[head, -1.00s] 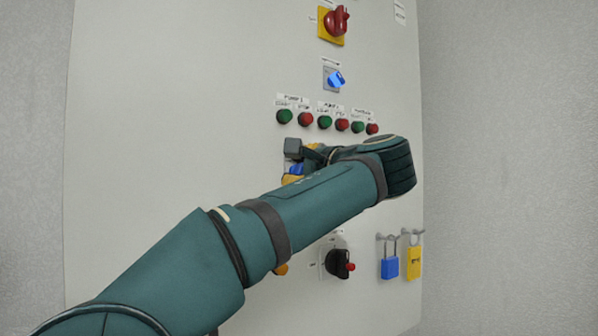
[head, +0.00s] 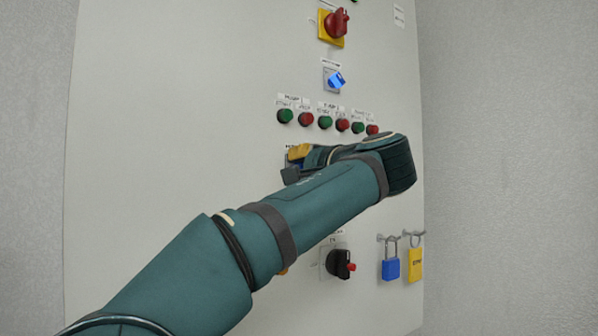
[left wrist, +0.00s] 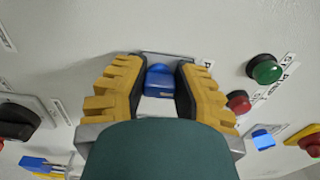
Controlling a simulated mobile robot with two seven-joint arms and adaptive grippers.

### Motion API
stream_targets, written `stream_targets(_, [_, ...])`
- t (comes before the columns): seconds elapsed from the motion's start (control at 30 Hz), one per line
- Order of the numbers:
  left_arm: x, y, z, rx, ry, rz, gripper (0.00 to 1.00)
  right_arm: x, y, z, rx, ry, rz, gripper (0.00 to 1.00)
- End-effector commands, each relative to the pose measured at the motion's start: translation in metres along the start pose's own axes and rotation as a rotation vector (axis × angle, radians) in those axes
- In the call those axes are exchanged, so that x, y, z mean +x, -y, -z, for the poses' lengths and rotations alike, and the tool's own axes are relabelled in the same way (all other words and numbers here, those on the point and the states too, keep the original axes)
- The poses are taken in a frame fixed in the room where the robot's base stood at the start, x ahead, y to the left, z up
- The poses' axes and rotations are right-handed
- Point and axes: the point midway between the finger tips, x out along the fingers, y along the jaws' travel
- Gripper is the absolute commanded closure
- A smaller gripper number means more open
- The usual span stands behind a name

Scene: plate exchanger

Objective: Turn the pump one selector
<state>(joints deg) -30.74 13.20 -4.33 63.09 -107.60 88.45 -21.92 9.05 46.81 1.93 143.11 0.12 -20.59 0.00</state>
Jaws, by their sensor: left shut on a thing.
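The pump one selector, a blue knob (left wrist: 160,82) on a pale square plate, sits between the yellow fingers of my left gripper (left wrist: 160,90) in the left wrist view. The left gripper is shut on this knob. In the head view the left gripper (head: 296,162) is at the panel just below the row of push buttons. There my arm and the gripper hide most of the selector. The knob's exact angle is hard to read. My right gripper is not in view.
Green and red buttons (head: 305,119) sit just above the gripper. A black rotary switch (head: 340,264), a blue padlock (head: 390,265) and a yellow padlock (head: 415,262) are lower right. The panel's left side is bare.

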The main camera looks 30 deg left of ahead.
Motion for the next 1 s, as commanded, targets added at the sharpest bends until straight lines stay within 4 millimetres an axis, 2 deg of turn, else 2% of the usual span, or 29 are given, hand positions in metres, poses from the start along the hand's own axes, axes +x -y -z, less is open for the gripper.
stream_targets(0.27, [0.001, 0.002, -0.001, -0.002, 0.0, 0.003, 1.0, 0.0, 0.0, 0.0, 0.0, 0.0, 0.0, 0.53])
stream_targets(0.3, [0.001, 0.002, -0.001, -0.002, 0.001, 0.003, 0.63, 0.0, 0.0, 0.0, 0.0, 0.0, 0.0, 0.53])
stream_targets(0.37, [0.001, 0.001, -0.001, -0.002, 0.0, 0.003, 0.42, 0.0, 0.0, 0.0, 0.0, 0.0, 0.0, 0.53])
stream_targets(0.4, [0.001, 0.001, -0.001, -0.002, 0.0, 0.002, 0.4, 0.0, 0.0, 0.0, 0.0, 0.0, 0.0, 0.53])
stream_targets(0.77, [-0.005, 0.001, 0.0, 0.0, -0.001, 0.001, 0.4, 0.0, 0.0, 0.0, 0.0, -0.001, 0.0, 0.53])
stream_targets(0.87, [-0.016, 0.001, 0.001, 0.0, -0.004, 0.001, 0.4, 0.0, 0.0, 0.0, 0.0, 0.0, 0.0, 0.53])
stream_targets(1.0, [-0.043, 0.001, 0.001, -0.001, -0.006, 0.001, 0.4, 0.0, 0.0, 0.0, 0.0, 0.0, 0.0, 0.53])
